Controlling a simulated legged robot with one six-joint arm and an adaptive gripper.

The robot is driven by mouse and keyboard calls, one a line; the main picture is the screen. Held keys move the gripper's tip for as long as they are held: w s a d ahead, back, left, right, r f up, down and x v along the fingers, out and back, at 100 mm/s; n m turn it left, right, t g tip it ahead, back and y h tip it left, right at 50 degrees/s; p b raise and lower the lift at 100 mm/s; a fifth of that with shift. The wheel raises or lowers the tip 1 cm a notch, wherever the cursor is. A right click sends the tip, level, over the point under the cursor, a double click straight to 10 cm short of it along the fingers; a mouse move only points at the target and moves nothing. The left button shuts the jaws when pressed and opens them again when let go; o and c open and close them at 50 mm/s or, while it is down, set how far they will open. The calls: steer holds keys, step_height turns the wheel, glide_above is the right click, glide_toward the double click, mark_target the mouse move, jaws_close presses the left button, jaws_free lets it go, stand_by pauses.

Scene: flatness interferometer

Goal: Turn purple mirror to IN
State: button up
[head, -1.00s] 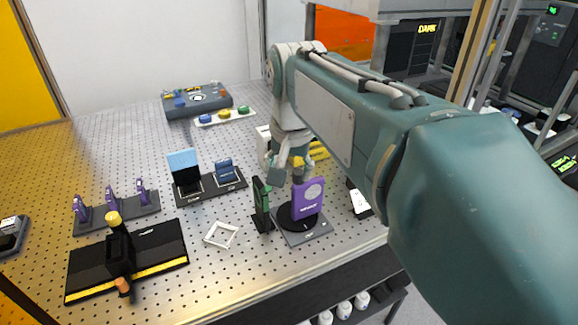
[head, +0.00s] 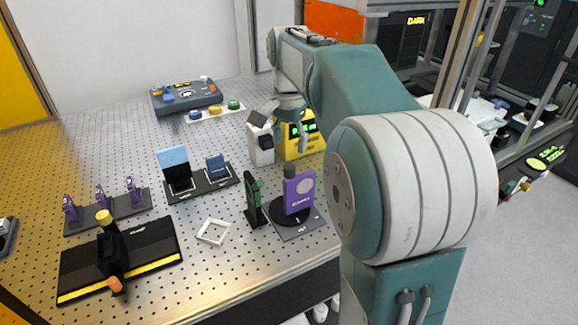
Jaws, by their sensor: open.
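The purple mirror (head: 299,193) is an upright purple block with a pale round spot and a dark knob on top. It stands on a black round turntable on a grey base plate (head: 306,228) near the table's front right edge. Small marks on the plate are too small to read. My gripper (head: 281,132) is open and empty, above and behind the mirror in the picture, apart from it. It overlaps a yellow box with a green display and a white block. My arm hides the area right of the mirror.
A dark green upright part (head: 254,203) stands close left of the mirror. A white square frame (head: 214,231) lies on the perforated table. The yellow box (head: 313,140) is behind. Blue parts, a black stand (head: 113,250) and small purple parts are left.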

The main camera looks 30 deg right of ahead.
mark_target(289, 166)
step_height(289, 166, down, 7)
steer(key=shift+f, duration=0.1)
stand_by(0.3)
jaws_close()
